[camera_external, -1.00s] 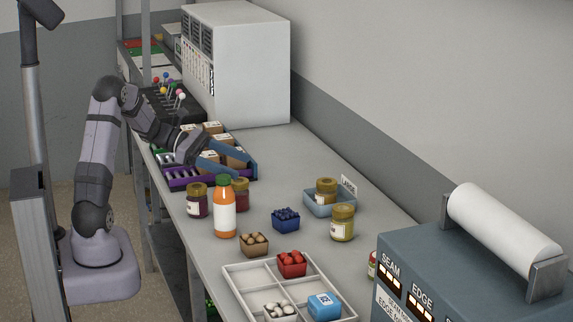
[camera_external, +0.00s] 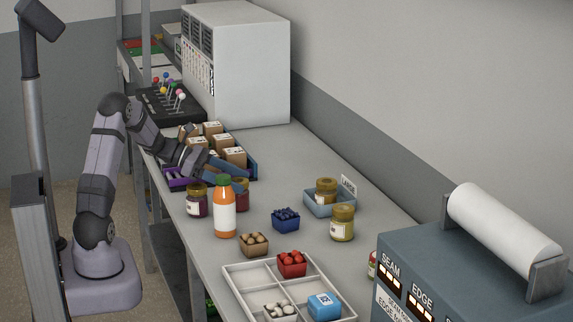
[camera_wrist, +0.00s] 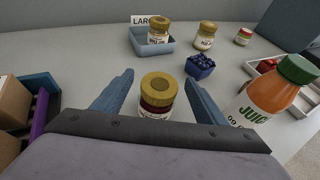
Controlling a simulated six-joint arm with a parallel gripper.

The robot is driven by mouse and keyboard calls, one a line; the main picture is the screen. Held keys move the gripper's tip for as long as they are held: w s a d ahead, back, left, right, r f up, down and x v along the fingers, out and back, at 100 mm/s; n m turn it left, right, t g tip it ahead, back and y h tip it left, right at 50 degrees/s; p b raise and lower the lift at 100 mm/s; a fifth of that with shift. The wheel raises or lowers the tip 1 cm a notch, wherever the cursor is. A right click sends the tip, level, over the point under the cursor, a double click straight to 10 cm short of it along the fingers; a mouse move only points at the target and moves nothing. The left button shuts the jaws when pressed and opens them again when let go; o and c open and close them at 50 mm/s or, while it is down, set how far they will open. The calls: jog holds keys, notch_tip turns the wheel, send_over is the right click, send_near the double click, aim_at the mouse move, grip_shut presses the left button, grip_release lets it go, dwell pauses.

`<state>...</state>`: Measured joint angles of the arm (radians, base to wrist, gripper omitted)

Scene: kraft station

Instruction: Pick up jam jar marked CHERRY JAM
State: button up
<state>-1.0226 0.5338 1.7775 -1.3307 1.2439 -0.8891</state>
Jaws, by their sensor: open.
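A dark red jar with a gold lid (camera_wrist: 158,92) stands upright between the two blue fingers of my gripper (camera_wrist: 159,80) in the wrist view; its label is too small to read. My gripper is open, with a gap on both sides of the jar. In the external view a red jar (camera_external: 242,201) stands behind the orange bottle, partly hidden by my gripper (camera_external: 238,180). A darker purple-red jar (camera_external: 197,203) with a gold lid stands left of the bottle; its label is unreadable.
An orange juice bottle (camera_external: 225,208) with a green cap stands close by, right of my gripper in the wrist view (camera_wrist: 268,92). Blueberries (camera_external: 286,219), a yellowish jar (camera_external: 343,224) and a blue tray (camera_external: 318,207) holding another jar stand beyond. A crate of boxes (camera_external: 250,170) lies behind.

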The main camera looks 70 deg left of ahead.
jog(key=shift+p+x, duration=0.55)
jog(key=shift+x, duration=2)
jog(key=shift+c, duration=0.6)
jog(key=c, duration=1.3)
jog(key=shift+r, duration=0.1)
